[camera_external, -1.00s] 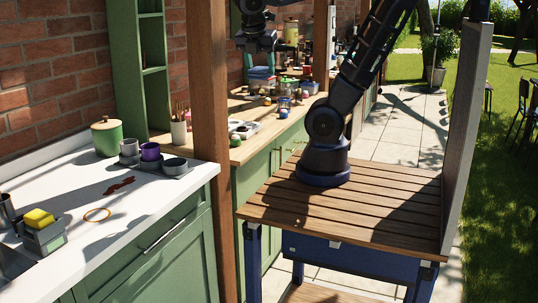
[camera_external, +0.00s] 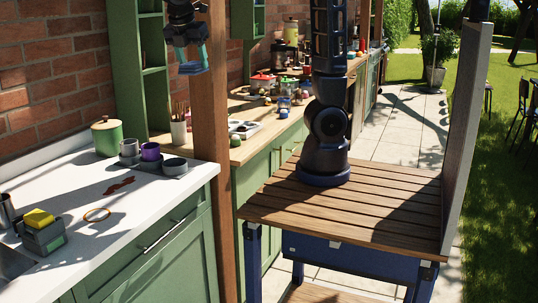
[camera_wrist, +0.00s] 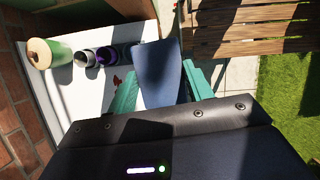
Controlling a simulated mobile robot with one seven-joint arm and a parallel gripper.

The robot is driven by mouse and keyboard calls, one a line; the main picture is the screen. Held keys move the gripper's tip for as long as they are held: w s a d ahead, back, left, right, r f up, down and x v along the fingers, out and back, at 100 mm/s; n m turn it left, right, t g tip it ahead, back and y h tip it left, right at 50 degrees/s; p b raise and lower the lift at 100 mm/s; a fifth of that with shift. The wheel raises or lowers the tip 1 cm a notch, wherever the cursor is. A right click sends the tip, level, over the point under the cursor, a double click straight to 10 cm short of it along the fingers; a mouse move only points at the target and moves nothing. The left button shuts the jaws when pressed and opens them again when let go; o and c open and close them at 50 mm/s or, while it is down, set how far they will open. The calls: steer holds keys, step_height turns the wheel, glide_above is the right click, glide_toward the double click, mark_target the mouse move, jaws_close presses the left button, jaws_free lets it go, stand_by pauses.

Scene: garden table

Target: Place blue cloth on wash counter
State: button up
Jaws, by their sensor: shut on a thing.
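My gripper (camera_external: 188,50) hangs in the air at the upper left of the external view, above the wash counter's right end and in front of the wooden post. It is shut on the blue cloth (camera_external: 194,68), which sticks out below the fingers. In the wrist view the blue cloth (camera_wrist: 160,75) stands as a flat slab between the teal fingers of my gripper (camera_wrist: 160,95). The white wash counter (camera_external: 70,190) lies below and apart from the cloth. The cloth hides part of the counter top in the wrist view.
A green canister (camera_external: 107,138), a grey cup (camera_external: 129,147), a purple cup (camera_external: 150,151) and a dark bowl (camera_external: 175,166) stand along the counter's back.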

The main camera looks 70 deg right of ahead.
steer(key=w+a+f, duration=0.2)
steer(key=w+a, duration=0.5)
steer(key=a, duration=0.5)
steer(key=a+f, duration=0.4)
steer(key=a, duration=0.7)
steer(key=a+f+m, duration=0.1)
steer(key=a+f, duration=0.3)
steer(key=a, duration=0.6)
steer(key=a+f, duration=0.5)
steer(key=a, duration=0.6)
steer(key=f, duration=1.9)
steer(key=shift+w+d+f, duration=0.2)
steer(key=shift+w+f, duration=0.05)
steer(key=shift+f, duration=0.1)
steer(key=shift+f, duration=0.15)
steer(key=o, duration=1)
steer(key=shift+c, duration=0.2)
